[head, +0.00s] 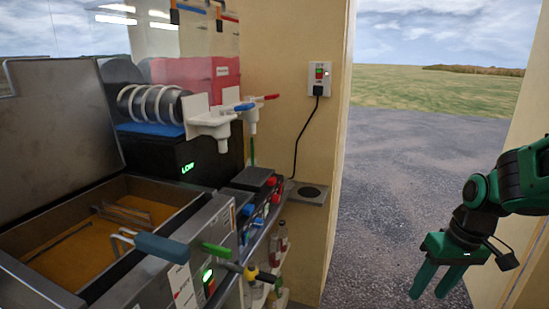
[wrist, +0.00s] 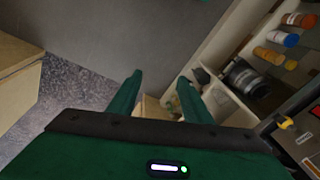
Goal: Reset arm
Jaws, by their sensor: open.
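My green gripper (head: 436,281) hangs at the right of the head view, in front of the open doorway, with its fingers pointing down. It is clear of the counter and holds nothing. In the wrist view my gripper (wrist: 160,90) shows its two green fingers spread apart with an empty gap between them. My arm comes in from the right edge of the head view, bent at the wrist.
A fryer (head: 105,215) with brownish oil and a blue-handled basket stands at left. A slush machine (head: 160,110) is behind it. A wall socket (head: 320,78) is by the doorway. Shelves (wrist: 235,80) with bottles show in the wrist view. The gravel doorway (head: 390,180) is clear.

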